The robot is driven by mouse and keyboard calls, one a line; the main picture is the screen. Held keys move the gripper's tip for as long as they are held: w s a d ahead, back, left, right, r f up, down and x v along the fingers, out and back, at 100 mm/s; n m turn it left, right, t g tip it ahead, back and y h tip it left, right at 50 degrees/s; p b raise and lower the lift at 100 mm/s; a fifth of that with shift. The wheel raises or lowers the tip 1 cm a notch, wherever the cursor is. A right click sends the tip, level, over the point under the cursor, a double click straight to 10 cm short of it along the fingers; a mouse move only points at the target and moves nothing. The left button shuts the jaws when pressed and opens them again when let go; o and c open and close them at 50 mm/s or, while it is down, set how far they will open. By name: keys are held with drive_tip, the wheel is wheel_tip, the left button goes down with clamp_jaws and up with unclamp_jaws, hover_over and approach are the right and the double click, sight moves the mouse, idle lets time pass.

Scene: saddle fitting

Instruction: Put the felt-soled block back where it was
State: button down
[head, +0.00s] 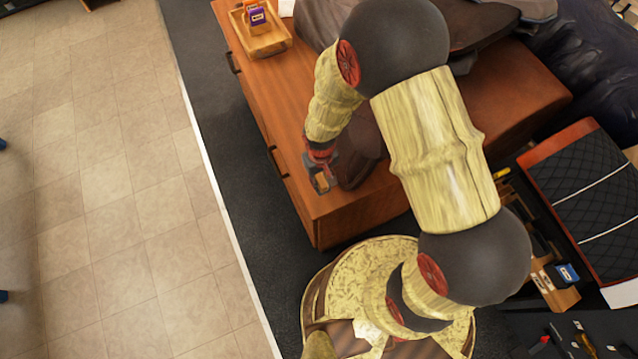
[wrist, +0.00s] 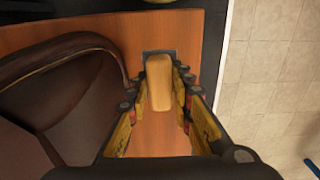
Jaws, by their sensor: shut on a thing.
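The tan block (wrist: 158,82) sits between the two fingers of my gripper (wrist: 158,100) in the wrist view, and the fingers are shut on its sides. A dark grey edge (wrist: 148,56) shows around its far end; I cannot tell whether it is the felt sole or a patch beneath. In the head view my gripper (head: 322,182) is over the front end of the wooden cabinet top, with a bit of the tan block (head: 321,183) showing. I cannot tell whether the block touches the wood.
A brown leather saddle (wrist: 65,90) lies close beside my gripper on the wooden cabinet top (head: 330,208). A wooden tray (head: 268,45) holding a small purple box (head: 257,16) stands at the far end. A quilted black pad (head: 590,190) and tools are at the right.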

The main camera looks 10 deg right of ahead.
drive_tip(key=shift+w+a+f+b, duration=0.1)
drive_tip(key=shift+a+f+b, duration=0.1)
drive_tip(key=shift+f, duration=0.75)
drive_tip(key=shift+w+a+f+b, duration=0.1)
drive_tip(key=shift+f+b, duration=0.1)
drive_tip(key=shift+f, duration=0.75)
drive_tip(key=shift+f, duration=0.15)
drive_tip(key=c, duration=1.6)
unclamp_jaws()
